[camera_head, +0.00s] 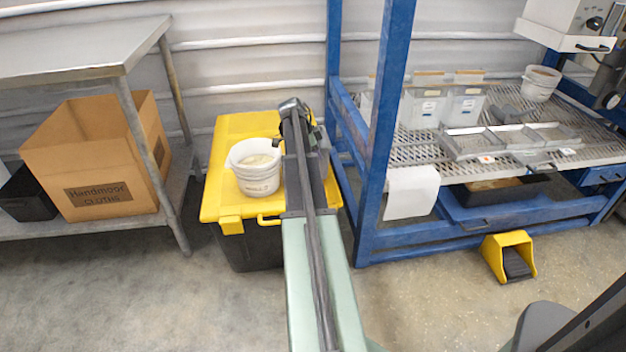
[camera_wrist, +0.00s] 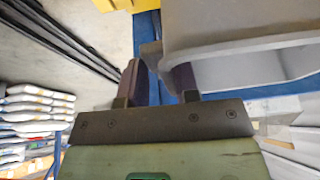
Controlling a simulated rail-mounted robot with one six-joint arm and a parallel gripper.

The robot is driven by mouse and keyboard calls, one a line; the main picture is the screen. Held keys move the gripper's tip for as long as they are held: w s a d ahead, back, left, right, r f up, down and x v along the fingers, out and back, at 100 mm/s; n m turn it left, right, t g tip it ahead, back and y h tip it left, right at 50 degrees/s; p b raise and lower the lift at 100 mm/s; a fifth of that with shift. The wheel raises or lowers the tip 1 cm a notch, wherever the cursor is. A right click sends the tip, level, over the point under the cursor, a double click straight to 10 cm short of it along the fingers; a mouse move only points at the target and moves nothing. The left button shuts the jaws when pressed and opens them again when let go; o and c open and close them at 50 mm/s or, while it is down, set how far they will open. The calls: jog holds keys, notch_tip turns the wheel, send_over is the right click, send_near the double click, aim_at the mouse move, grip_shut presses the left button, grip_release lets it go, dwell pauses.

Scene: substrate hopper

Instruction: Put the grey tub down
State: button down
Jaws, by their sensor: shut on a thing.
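The grey tub (camera_wrist: 230,28) fills the upper right of the wrist view, close to the camera, with its rim and pale inner wall showing. My gripper (camera_wrist: 158,76) is shut on the tub's edge, with one dark finger on each side. In the head view my arm reaches over the right side of the yellow lid (camera_head: 225,139) of a dark box. The arm hides most of what is at its end there, so I cannot tell whether the tub touches anything beneath it.
A white bucket (camera_head: 258,178) stands on the yellow lid, just left of my arm. A blue frame (camera_head: 389,110) with a mesh bench stands close on the right. A metal table (camera_head: 75,62) with a cardboard box (camera_head: 100,165) below is at left. Stacked bags (camera_wrist: 36,108) show in the wrist view.

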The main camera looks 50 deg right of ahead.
notch_tip(320, 180, down, 4)
jog(key=b, duration=0.4)
jog(key=shift+f, duration=0.2)
jog(key=c, duration=0.8)
grip_release()
jog(key=shift+c, duration=0.2)
